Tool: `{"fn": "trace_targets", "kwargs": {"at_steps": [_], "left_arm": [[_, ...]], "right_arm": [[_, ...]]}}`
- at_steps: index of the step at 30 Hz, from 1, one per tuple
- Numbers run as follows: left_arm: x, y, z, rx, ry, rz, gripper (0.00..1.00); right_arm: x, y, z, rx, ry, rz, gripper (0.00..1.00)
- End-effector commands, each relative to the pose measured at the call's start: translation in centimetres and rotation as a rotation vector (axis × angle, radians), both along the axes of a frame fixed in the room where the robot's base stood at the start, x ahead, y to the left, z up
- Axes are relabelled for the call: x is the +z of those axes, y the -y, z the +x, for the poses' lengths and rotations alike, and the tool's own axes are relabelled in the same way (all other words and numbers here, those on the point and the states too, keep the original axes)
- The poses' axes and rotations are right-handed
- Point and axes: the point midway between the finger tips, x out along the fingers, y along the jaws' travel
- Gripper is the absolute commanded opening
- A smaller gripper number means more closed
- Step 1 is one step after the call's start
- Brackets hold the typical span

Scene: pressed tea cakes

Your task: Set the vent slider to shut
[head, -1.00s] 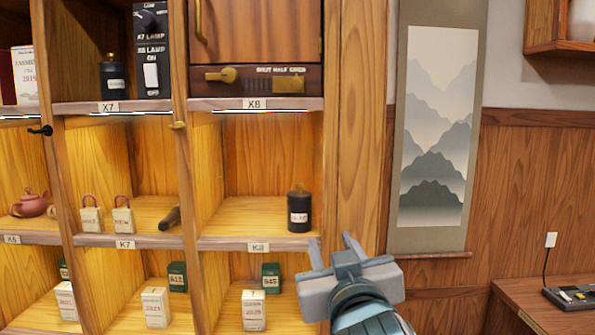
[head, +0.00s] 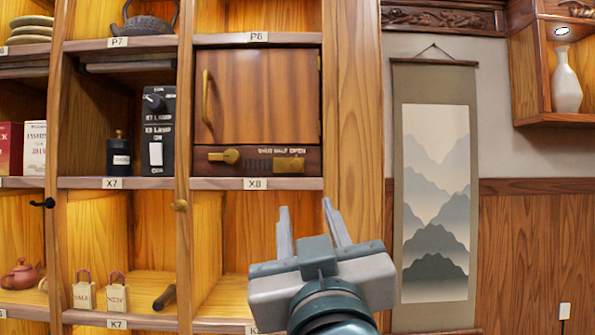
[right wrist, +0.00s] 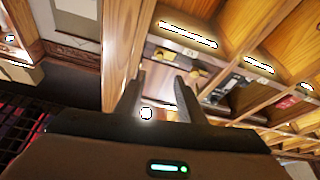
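The vent panel (head: 258,160) is a dark strip under a wooden cabinet door, above the X8 label. It has a row of dark slots, a brass plate (head: 289,164) at their right end, and small lettering that seems to read SHUT HALF OPEN. The plate sits under the right part of the lettering. A brass knob (head: 231,156) is at the left. My right gripper (head: 306,204) is open and empty, below and slightly right of the panel, touching nothing visible. In the right wrist view its fingers (right wrist: 158,92) are apart, with the panel's brass parts beyond. My left gripper is out of view.
The cabinet door (head: 258,95) has a vertical brass handle. Left of it stand a black switch box (head: 159,130) and a dark jar (head: 119,156). A wooden post (head: 356,150) and a hanging scroll (head: 436,190) are to the right.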

Motion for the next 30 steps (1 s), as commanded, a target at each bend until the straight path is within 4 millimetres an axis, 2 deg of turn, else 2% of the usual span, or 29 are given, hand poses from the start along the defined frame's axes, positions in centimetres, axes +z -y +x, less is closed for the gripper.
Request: {"fn": "trace_targets", "kwargs": {"at_steps": [5,11,30], "left_arm": [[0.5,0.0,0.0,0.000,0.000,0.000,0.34],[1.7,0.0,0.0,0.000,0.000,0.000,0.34],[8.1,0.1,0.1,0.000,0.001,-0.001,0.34]], "right_arm": [[0.4,0.0,0.7,-0.003,-0.001,-0.001,0.36],[1.3,-0.1,2.6,-0.004,-0.003,-0.002,0.36],[5.7,-1.0,12.9,-0.004,-0.001,-0.003,0.36]]}}
